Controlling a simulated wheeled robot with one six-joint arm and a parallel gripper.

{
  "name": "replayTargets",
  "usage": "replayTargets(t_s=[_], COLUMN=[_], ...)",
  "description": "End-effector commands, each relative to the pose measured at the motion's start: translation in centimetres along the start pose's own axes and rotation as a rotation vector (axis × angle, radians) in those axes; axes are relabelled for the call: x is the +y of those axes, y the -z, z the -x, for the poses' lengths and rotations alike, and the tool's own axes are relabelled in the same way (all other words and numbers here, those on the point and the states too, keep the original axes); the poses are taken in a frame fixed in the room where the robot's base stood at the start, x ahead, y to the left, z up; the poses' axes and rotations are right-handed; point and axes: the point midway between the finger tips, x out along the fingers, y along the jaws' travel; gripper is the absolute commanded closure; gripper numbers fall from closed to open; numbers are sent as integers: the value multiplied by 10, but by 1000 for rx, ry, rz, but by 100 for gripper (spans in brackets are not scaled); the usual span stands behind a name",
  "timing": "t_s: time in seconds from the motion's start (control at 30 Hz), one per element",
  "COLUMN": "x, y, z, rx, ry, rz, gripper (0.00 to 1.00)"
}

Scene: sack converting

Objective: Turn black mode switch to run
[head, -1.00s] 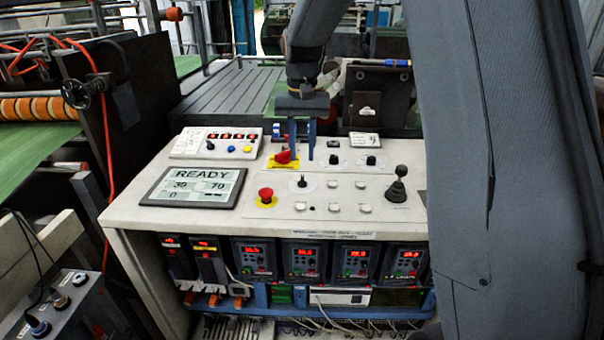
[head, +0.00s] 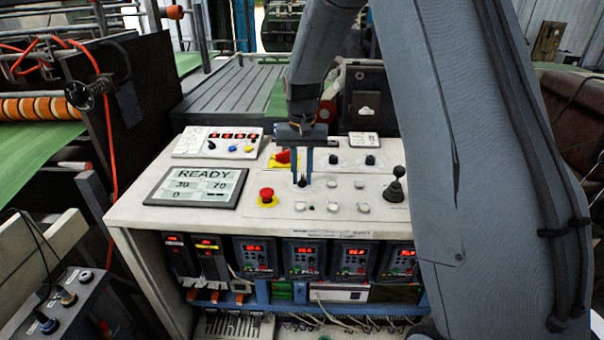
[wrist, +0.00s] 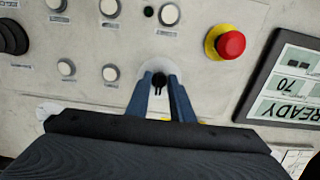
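The black mode switch (wrist: 158,80) is a small black knob on a pale round plate on the control panel. In the wrist view it sits between the two blue fingertips of my gripper (wrist: 160,83). In the head view my gripper (head: 302,178) points down over the panel, its fingers on either side of the switch (head: 302,183) and partly hiding it. The fingers are apart; whether they touch the knob is not clear. The switch's pointer direction and its labels are too small to read.
A red emergency button (head: 267,194) stands left of the switch, next to a display reading READY (head: 196,186). A red handle on a yellow plate (head: 282,158) is just behind. Several white buttons (wrist: 110,74) and a black joystick (head: 396,184) lie to the right in the head view.

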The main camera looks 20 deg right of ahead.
Motion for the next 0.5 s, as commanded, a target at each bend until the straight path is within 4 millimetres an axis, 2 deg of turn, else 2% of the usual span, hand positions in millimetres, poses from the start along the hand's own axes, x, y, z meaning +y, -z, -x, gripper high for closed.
replayTargets(t_s=[0.03, 0.1, 0.5], x=[0, 0, -1], y=[0, 0, 0], z=[0, 0, 1], rx=[0, 0, 0], ry=[0, 0, 0], rz=[0, 0, -38], gripper=[89, 100, 100])
